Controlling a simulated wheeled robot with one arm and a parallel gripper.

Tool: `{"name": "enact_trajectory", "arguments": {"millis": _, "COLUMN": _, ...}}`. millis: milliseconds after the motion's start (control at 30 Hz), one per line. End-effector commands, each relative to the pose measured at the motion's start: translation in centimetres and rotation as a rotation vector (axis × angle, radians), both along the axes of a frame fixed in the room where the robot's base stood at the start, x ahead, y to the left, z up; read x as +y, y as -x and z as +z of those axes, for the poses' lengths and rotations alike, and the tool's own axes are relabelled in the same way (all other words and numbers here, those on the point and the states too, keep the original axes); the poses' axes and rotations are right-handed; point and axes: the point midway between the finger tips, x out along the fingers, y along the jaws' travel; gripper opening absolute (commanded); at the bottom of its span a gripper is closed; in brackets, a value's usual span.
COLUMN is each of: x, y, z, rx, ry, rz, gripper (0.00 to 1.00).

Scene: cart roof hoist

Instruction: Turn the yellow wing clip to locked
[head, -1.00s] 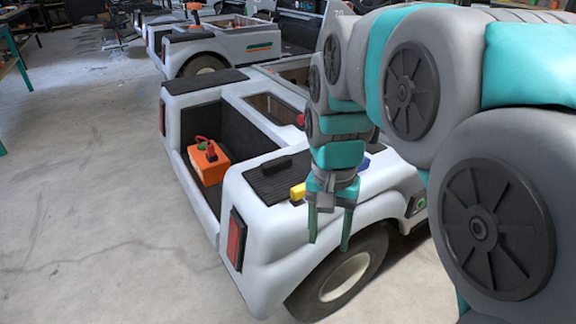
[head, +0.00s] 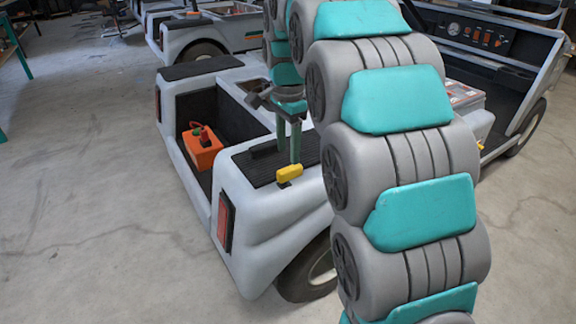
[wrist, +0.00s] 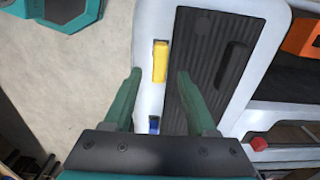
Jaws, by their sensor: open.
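The yellow wing clip (head: 289,173) sits at the edge of the black ribbed pad (head: 248,168) on the cart's white rear corner. In the wrist view the yellow clip (wrist: 160,61) stands lengthwise up the picture, along the pad's left edge. My gripper (head: 288,150) points down above the clip, open and empty. In the wrist view my gripper (wrist: 160,76) has one finger on each side of the clip's line, with the clip showing between and beyond the tips. Whether the fingers touch it cannot be told.
A black bar (wrist: 237,65) lies on the pad right of the clip. A blue piece (wrist: 154,124) shows between my fingers, nearer the wrist. An orange box (head: 202,148) with a red handle sits in the cart's open bay. Bare floor lies left.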

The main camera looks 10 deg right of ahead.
Motion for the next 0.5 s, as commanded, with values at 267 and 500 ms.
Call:
{"name": "enact_trajectory", "arguments": {"millis": 267, "x": 0.0, "y": 0.1, "z": -3.8, "rx": 0.005, "ry": 0.001, "rz": 0.002, "gripper": 0.57}}
{"name": "enact_trajectory", "arguments": {"millis": 500, "x": 0.0, "y": 0.1, "z": -5.5, "rx": 0.003, "ry": 0.001, "rz": 0.002, "gripper": 0.57}}
